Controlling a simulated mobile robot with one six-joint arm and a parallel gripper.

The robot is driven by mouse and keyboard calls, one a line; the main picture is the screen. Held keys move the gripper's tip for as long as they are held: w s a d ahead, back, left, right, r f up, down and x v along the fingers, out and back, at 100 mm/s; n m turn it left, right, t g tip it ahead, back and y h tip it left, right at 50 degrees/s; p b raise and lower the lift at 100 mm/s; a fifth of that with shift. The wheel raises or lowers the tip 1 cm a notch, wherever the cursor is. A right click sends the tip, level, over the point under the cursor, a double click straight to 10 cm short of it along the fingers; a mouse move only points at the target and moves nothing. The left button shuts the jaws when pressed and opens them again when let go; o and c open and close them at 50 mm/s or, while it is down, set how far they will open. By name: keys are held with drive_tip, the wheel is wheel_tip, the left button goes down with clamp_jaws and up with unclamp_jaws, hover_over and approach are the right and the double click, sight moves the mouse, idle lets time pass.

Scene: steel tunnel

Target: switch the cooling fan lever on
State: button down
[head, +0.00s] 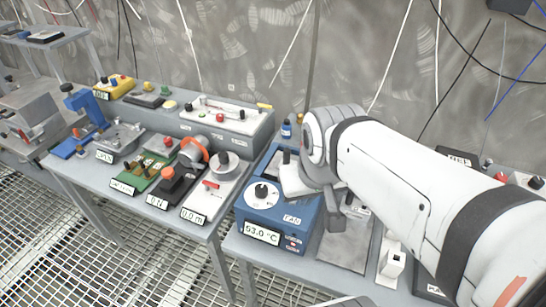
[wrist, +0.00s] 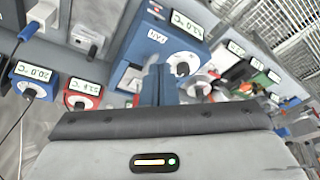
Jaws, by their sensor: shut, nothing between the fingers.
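The blue fan box (head: 299,212) stands on the bench left of my gripper.
Left of the box is a panel (head: 229,175) marked 0.0, with a dial and red handle. Beyond it are a black box with a red-orange knob (head: 168,172) and a green board (head: 140,182). A grey console (head: 226,118) stands behind. A grey plate and small white switch (head: 393,262) are at right.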

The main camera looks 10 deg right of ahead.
drive_tip(key=w+a+f+n+g+h+b, duration=0.1)
drive_tip(key=w+a+f+n+g+b, duration=0.2)
drive_tip(key=w, duration=0.6)
drive_tip(key=w+a+f+n+g+h+b, duration=0.2)
drive_tip(key=w+a+f+n+g+b, duration=0.1)
drive_tip(key=w+n, duration=0.5)
drive_tip(key=shift+w+a+h, duration=0.3)
drive_tip(key=shift+w+a, duration=0.05)
drive_tip(key=shift+w, duration=0.75)
drive_tip(key=shift+f, duration=0.1)
drive_tip(key=x, duration=1)
drive_tip(key=shift+s+d, duration=0.1)
drive_tip(key=s+d, duration=0.2)
drive_tip(key=shift+d+p, duration=0.35)
drive_tip(key=shift+p, duration=0.05)
drive_tip(key=shift+s+d, duration=0.1)
drive_tip(key=shift+d, duration=0.1)
